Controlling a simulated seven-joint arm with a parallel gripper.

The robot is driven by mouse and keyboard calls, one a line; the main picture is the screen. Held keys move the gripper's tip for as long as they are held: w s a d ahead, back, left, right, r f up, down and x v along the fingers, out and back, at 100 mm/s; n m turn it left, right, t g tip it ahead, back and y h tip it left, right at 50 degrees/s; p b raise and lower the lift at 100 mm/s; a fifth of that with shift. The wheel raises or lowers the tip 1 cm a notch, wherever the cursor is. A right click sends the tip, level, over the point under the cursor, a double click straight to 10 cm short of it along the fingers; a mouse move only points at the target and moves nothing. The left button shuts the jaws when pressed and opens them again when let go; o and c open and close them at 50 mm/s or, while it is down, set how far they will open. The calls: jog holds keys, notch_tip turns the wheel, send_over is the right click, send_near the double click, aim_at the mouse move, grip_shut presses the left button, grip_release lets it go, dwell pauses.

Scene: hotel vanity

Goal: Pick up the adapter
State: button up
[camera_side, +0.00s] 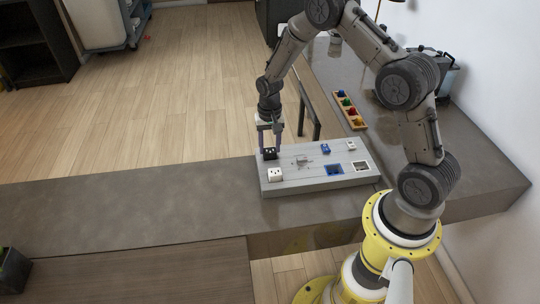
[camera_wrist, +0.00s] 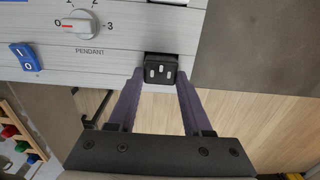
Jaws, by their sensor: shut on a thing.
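The adapter is a small black block with three pale marks on its face (camera_wrist: 161,67). It sits between my gripper's fingertips (camera_wrist: 161,76) at the edge of the light grey panel (camera_wrist: 110,62). In the side view the adapter (camera_side: 270,154) is at the panel's far left corner, with the purple fingers of my gripper (camera_side: 270,148) pointing down on either side. My gripper is shut on the adapter. I cannot tell whether the adapter still touches the panel.
The panel carries a white socket (camera_side: 275,174), a rotary dial (camera_wrist: 80,24), a blue switch (camera_wrist: 26,57), a blue-framed opening (camera_side: 334,169) and a white-framed one (camera_side: 361,166). A wooden tray of coloured pieces (camera_side: 350,111) lies behind. The counter left of the panel is clear (camera_side: 130,199).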

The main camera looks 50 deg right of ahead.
grip_shut()
jog(key=shift+r, duration=0.15)
jog(key=shift+r, duration=0.6)
jog(key=s+a+r, duration=0.3)
jog(key=s+r, duration=0.8)
jog(key=s, duration=0.2)
jog(key=shift+s+r, duration=0.25)
jog(key=shift+s, duration=0.1)
